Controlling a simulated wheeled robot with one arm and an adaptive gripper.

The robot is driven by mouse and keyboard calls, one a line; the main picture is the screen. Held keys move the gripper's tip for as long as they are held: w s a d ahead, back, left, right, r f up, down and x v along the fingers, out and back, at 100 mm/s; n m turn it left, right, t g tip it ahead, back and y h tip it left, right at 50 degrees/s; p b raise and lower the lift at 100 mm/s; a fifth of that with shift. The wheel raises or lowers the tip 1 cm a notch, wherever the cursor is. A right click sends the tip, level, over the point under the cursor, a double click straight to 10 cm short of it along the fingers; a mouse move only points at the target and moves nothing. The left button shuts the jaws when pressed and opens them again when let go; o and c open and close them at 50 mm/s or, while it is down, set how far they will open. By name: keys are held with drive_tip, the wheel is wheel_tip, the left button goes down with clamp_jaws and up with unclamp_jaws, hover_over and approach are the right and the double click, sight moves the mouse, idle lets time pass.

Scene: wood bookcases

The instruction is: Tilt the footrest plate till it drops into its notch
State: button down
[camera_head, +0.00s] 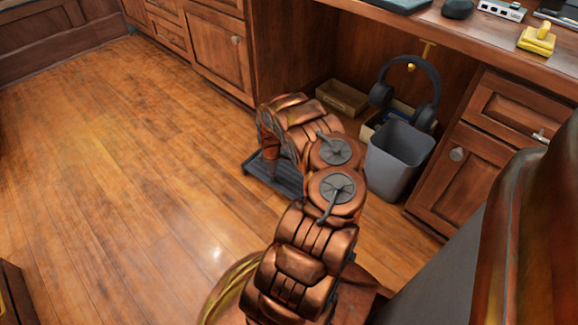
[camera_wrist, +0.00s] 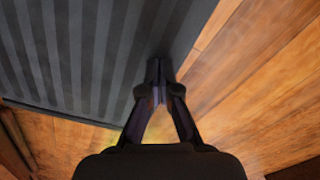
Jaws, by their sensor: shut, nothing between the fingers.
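The footrest plate (camera_head: 257,166) is dark grey and ribbed. In the head view my arm hides the gripper. The notch is not visible, and the plate's tilt is hard to judge.
A grey waste bin (camera_head: 398,158) stands right of my arm, under the desk. Headphones (camera_head: 408,80) hang from a hook, and a cardboard box (camera_head: 342,97) sits behind. Drawer cabinets (camera_head: 500,150) flank the opening. The wood floor (camera_head: 120,170) at left is clear.

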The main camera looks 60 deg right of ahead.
drive_tip(key=shift+f+b, duration=0.8)
drive_tip(key=shift+f, duration=0.95)
idle(1.1)
drive_tip(key=shift+r, duration=0.1)
drive_tip(key=shift+r+p, duration=3.95)
drive_tip(key=shift+p, duration=0.65)
